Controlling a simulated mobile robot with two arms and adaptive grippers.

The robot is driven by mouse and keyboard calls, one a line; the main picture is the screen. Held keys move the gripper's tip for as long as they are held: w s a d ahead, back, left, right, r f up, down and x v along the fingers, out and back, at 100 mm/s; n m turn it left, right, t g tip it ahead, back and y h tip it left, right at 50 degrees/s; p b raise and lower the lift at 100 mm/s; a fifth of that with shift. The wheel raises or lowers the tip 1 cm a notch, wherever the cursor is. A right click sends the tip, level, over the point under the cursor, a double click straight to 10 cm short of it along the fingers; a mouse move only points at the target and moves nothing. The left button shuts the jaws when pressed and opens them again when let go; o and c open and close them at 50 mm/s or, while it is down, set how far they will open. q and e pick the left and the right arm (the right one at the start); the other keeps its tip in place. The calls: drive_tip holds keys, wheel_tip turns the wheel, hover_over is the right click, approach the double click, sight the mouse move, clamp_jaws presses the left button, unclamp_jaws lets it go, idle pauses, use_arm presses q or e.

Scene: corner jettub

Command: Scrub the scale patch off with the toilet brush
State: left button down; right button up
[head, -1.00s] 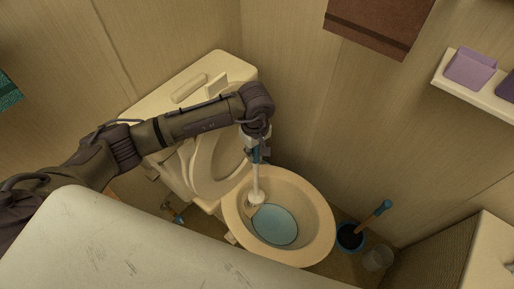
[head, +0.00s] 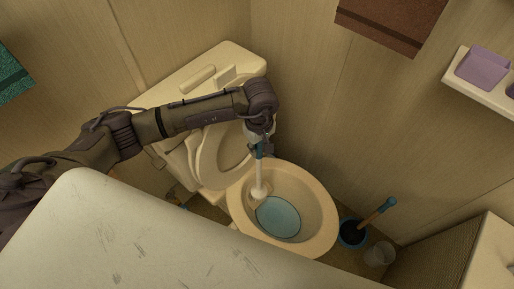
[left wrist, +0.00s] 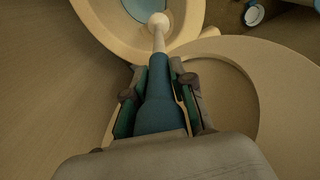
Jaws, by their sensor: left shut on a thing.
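The toilet brush (head: 259,178) has a blue handle, a pale shaft and a white head. My left gripper (head: 261,148) is shut on the blue handle, which also shows between its fingers in the left wrist view (left wrist: 159,100). The brush points down into the toilet bowl (head: 322,203), its white head (left wrist: 159,20) at the bowl's inner left wall, above the water. I cannot tell if it touches the wall. A small brownish area, perhaps the scale patch (head: 253,200), shows beside the head, partly hidden. My right gripper is not in view.
The raised seat and lid (head: 222,160) stand behind the bowl, against the cistern (head: 238,62). A blue holder with a wooden-handled plunger (head: 376,214) and a clear cup (head: 379,253) stand on the floor at right. A white worn surface (head: 150,240) fills the front left.

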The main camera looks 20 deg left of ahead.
use_arm(q)
drive_tip(key=shift+w+d+f+b, duration=0.1)
drive_tip(key=shift+w+f+b, duration=0.1)
drive_tip(key=shift+w+b, duration=0.3)
drive_tip(key=shift+w+r, duration=0.1)
drive_tip(key=shift+w, duration=0.05)
drive_tip(key=shift+w+d+b, duration=0.2)
drive_tip(key=shift+w+b, duration=0.1)
drive_tip(key=shift+w, duration=0.2)
drive_tip(key=shift+w+d+b, duration=0.2)
drive_tip(key=shift+w+b, duration=0.1)
drive_tip(key=shift+w, duration=0.15)
drive_tip(key=shift+s+a, duration=0.2)
drive_tip(key=shift+s, duration=0.25)
drive_tip(key=shift+s+a, duration=0.2)
drive_tip(key=shift+s, duration=0.25)
drive_tip(key=shift+p, duration=0.3)
